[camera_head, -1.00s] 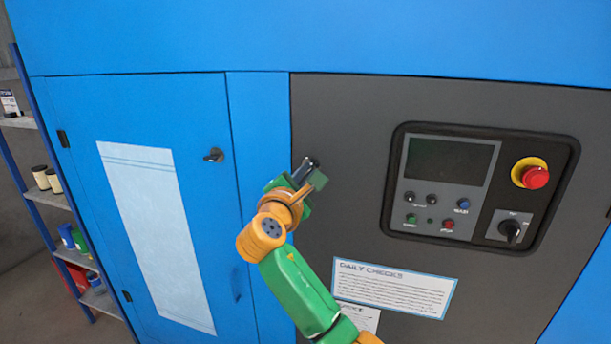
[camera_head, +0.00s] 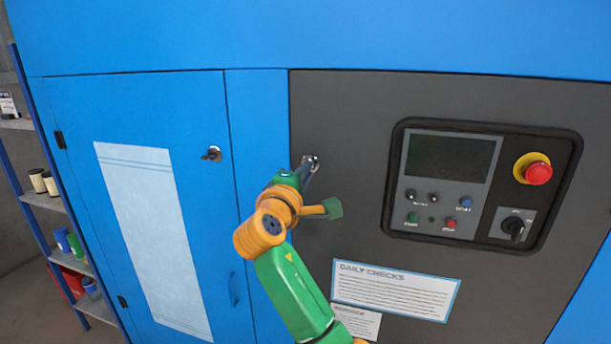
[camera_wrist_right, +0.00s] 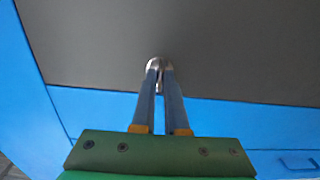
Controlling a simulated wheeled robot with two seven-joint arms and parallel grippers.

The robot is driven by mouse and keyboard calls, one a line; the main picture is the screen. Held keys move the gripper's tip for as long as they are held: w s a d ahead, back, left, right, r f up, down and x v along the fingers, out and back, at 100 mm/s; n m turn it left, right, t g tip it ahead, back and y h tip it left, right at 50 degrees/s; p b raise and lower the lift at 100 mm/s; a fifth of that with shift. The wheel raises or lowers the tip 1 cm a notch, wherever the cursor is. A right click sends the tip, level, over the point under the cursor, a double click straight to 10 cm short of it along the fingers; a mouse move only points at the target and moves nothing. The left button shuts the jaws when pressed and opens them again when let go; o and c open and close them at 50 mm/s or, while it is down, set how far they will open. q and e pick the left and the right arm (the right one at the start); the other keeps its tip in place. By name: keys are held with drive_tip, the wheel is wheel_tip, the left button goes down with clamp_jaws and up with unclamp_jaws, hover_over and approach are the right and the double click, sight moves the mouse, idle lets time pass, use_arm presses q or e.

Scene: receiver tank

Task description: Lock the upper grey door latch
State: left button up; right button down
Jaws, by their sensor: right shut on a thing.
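The upper grey door latch (camera_head: 310,160) is a small metal knob near the upper left edge of the dark grey door (camera_head: 340,215). My right gripper (camera_head: 308,168) reaches up to it from below. In the right wrist view the two fingers (camera_wrist_right: 160,75) converge on the latch (camera_wrist_right: 159,62) and are shut on it. The fingers hide part of the latch, so I cannot tell its exact angle. My left gripper is in neither view.
A blue door (camera_head: 150,130) with its own latch (camera_head: 211,154) and a white sheet is at left. A control panel (camera_head: 480,185) with a red emergency button (camera_head: 537,173) is at right. Paper notices (camera_head: 396,290) are below. A shelf (camera_head: 45,200) stands far left.

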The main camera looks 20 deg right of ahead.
idle(0.4)
drive_tip(key=c, duration=0.9)
unclamp_jaws()
drive_tip(key=shift+c, duration=0.2)
drive_tip(key=b+v, duration=0.3)
drive_tip(key=v, duration=0.4)
